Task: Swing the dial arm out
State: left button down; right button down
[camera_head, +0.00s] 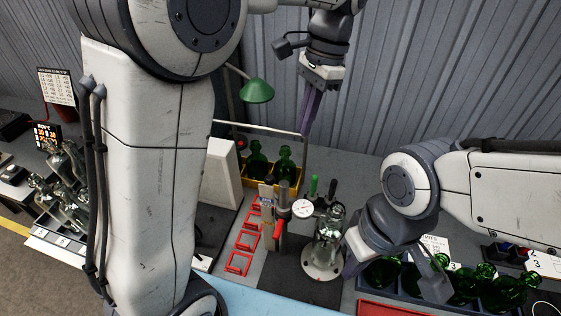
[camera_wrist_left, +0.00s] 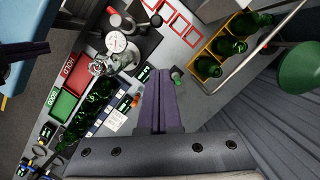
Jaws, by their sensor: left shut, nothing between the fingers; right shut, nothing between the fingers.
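The round white dial (camera_head: 302,208) sits on a fixture among upright posts, beside a clear glass bottle (camera_head: 328,238) on a round metal base (camera_head: 322,268). The dial also shows in the left wrist view (camera_wrist_left: 116,41), at upper left, with the clear bottle (camera_wrist_left: 103,64) near it. My left gripper (camera_head: 308,132) is shut and empty, pointing down above and behind the fixture. Its purple fingers (camera_wrist_left: 157,73) are together in the left wrist view, apart from the dial. My right gripper (camera_head: 349,266) is shut, just right of the bottle; its fingers are partly hidden, so contact is unclear.
A yellow crate (camera_head: 285,189) of green bottles stands behind the fixture. Red square frames (camera_head: 243,240) lie to its left. A dark rack of green bottles (camera_head: 468,288) is at front right. A green lamp (camera_head: 257,91) hangs at the back.

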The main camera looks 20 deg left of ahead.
pick_arm(q)
jog(key=s+a+f+p, duration=0.2)
jog(key=s+a+f, duration=0.2)
jog(key=f, duration=0.5)
jog(key=shift+p, duration=0.3)
pick_arm(e)
jog(key=shift+r, duration=1.35)
jog(key=shift+a+r, duration=0.1)
jog(key=shift+a, duration=0.05)
pick_arm(q)
jog(key=shift+a+n, duration=0.1)
jog(key=shift+n, duration=0.3)
pick_arm(e)
jog(key=shift+a, duration=0.25)
